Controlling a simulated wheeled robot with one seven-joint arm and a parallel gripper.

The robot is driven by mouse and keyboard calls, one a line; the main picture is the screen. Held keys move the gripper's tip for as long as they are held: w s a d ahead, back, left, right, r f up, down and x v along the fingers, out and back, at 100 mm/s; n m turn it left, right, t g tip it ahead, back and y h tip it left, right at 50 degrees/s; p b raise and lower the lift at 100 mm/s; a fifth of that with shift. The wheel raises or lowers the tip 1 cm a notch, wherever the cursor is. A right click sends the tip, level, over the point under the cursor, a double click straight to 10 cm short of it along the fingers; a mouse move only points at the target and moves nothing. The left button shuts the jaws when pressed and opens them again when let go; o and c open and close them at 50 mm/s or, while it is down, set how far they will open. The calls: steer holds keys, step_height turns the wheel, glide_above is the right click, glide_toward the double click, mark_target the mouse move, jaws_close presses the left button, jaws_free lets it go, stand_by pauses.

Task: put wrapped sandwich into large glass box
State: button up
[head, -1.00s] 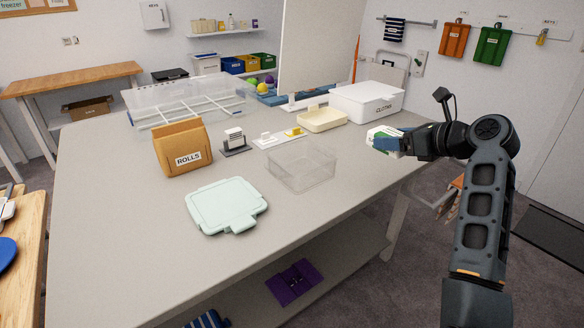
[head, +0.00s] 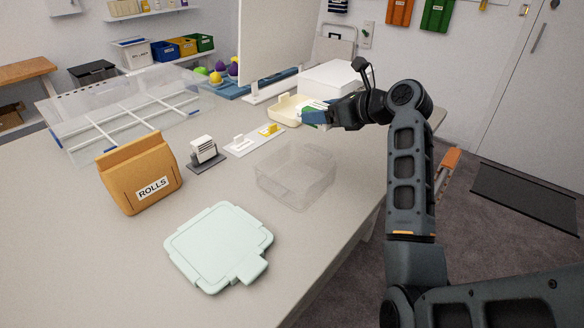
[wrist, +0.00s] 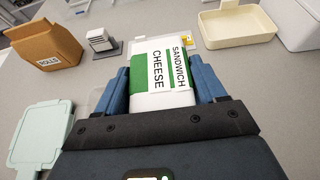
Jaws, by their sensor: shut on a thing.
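My gripper (head: 328,114) is shut on the wrapped sandwich (wrist: 163,68), a white and green pack labelled "CHEESE SANDWICH" that sits between the blue fingers in the wrist view. The sandwich is held above the table, and only a small part of it (head: 312,107) shows in the head view. The large glass box (head: 296,177) is a clear, open, empty container standing on the table, in front of and a little left of my gripper in the head view. In the wrist view the box is mostly hidden behind the gripper. A pale mint lid (head: 218,246) lies flat near the box.
A brown ROLLS bag (head: 140,172), a dark card holder (head: 206,153) and a white label tray (head: 254,140) stand left of the box. A cream tray (head: 285,110) and white bin (head: 331,78) stand behind. A clear divided organizer (head: 120,115) is at the back left.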

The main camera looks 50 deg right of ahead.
steer(key=shift+s+a+f, duration=0.2)
steer(key=shift+a+f, duration=1.35)
steer(key=shift+f, duration=0.05)
steer(key=shift+s+a+f, duration=0.25)
steer(key=shift+a+f, duration=1.25)
steer(key=shift+f, duration=0.05)
steer(key=shift+s+a+f, duration=0.2)
steer(key=shift+a+f, duration=1.35)
steer(key=shift+f, duration=0.05)
steer(key=shift+f, duration=0.3)
steer(key=shift+s+f, duration=0.1)
steer(key=shift+f, duration=0.45)
steer(key=o, duration=1.1)
steer(key=shift+f, duration=0.2)
steer(key=shift+c, duration=0.2)
steer(key=shift+r, duration=0.45)
steer(key=r+v, duration=0.1)
steer(key=v, duration=1.1)
steer(key=shift+r, duration=0.15)
